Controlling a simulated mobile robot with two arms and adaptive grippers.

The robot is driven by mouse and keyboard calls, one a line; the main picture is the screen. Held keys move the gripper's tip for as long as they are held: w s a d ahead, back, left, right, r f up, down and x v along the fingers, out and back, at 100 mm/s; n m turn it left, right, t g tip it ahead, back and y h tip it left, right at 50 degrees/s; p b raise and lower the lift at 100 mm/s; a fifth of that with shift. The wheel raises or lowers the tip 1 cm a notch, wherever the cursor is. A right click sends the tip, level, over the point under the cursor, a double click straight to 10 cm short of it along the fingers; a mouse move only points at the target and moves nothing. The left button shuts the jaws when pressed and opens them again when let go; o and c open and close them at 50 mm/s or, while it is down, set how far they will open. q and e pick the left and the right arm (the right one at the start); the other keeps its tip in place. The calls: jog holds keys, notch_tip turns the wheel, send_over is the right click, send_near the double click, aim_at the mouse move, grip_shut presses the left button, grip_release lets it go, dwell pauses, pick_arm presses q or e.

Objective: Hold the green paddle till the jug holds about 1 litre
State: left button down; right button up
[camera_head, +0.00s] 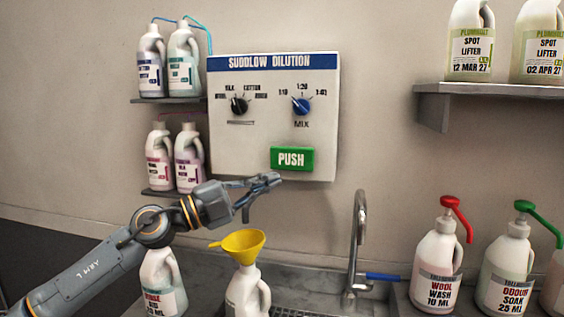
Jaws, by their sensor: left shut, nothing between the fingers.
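The green paddle (292,159), marked PUSH, is on the lower front of the white Suddlow Dilution panel (228,135). My left gripper (275,181) is shut and empty, just below and left of the paddle; I cannot tell whether it touches the panel. A white jug (249,294) stands low at the sink with a yellow funnel (244,243) in its mouth, below my left gripper. The liquid level inside the jug cannot be seen. My right gripper is not in view.
A tap (358,240) with a blue lever (384,277) rises right of the jug. Pump bottles with red (437,265) and green (508,268) heads stand at right. Another bottle (161,283) is below my left arm. A shelf (480,88) juts out at upper right.

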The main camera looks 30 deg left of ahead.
pick_arm(q)
jog(key=a+r+g+y, duration=0.1)
jog(key=a+y, duration=0.2)
jog(key=a, duration=0.4)
jog(key=shift+s+y, duration=0.2)
jog(key=shift+y, duration=0.1)
jog(key=shift+r, duration=0.15)
jog(key=p, duration=0.7)
send_near(297, 159)
jog(key=d, duration=0.3)
jog(key=w+p, duration=0.1)
jog(key=w, duration=0.2)
jog(key=shift+w+d, duration=0.15)
jog(key=shift+w, duration=0.85)
